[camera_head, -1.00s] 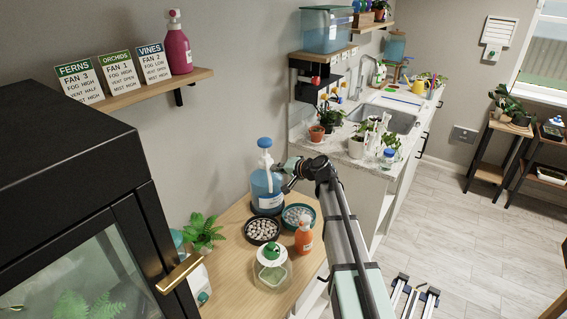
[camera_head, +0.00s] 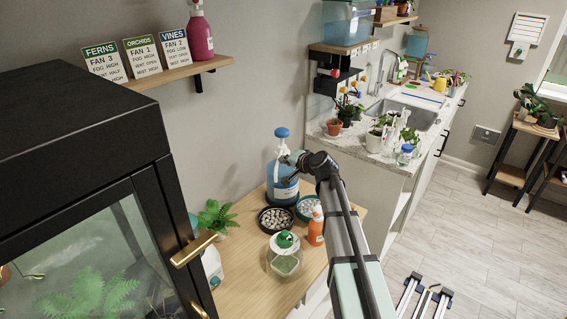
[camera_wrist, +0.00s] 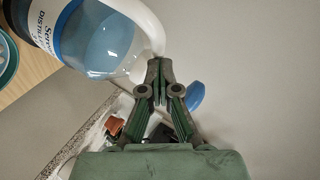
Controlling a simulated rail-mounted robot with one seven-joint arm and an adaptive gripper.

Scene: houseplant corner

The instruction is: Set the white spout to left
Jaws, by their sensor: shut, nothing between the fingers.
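A clear jug of blue liquid (camera_head: 281,187), labelled as distilled in the wrist view (camera_wrist: 105,40), stands on the wooden table top. It has a blue cap (camera_head: 282,132) above a white spout (camera_head: 283,150). In the wrist view the white spout (camera_wrist: 147,22) curves along the jug's top to my fingertips, and the blue cap (camera_wrist: 196,96) is partly behind a finger. My gripper (camera_head: 292,158) is shut and empty, at the right side of the spout in the head view. In the wrist view its fingertips (camera_wrist: 160,64) are at the spout; I cannot tell whether they touch it.
Two bowls of pebbles, one dark (camera_head: 276,220) and one teal (camera_head: 307,208), sit before the jug. An orange bottle (camera_head: 316,228), a green-topped clear container (camera_head: 285,254) and a fern (camera_head: 215,216) stand nearby. A black glass cabinet (camera_head: 90,170) blocks the left.

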